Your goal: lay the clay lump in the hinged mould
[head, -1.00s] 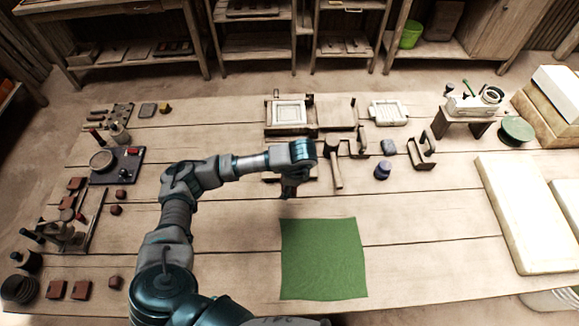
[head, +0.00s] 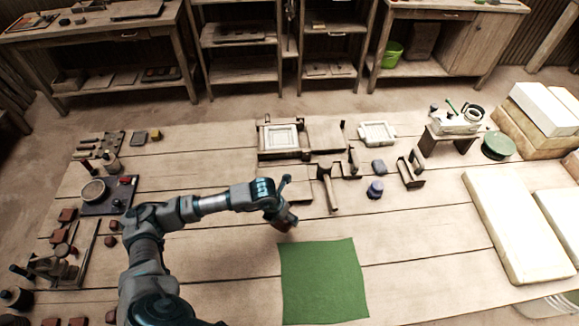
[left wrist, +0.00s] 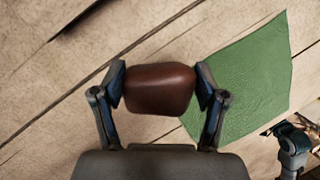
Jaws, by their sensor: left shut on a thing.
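My left gripper (head: 283,219) is shut on the brown clay lump (left wrist: 159,89), which sits between both finger pads in the left wrist view. In the head view the lump is partly hidden by the gripper, above bare table beside the green cloth's far left corner. The hinged mould (head: 265,142) lies open farther back on the table. Its pale square recess is on the left, with no lump seen in it, and its dark wooden leaf (head: 324,134) lies to the right. The gripper and lump are apart from the mould, on its near side. My right gripper is not seen.
The green cloth (head: 323,282) lies just nearer than the gripper. A white tray (head: 377,132) lies beyond.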

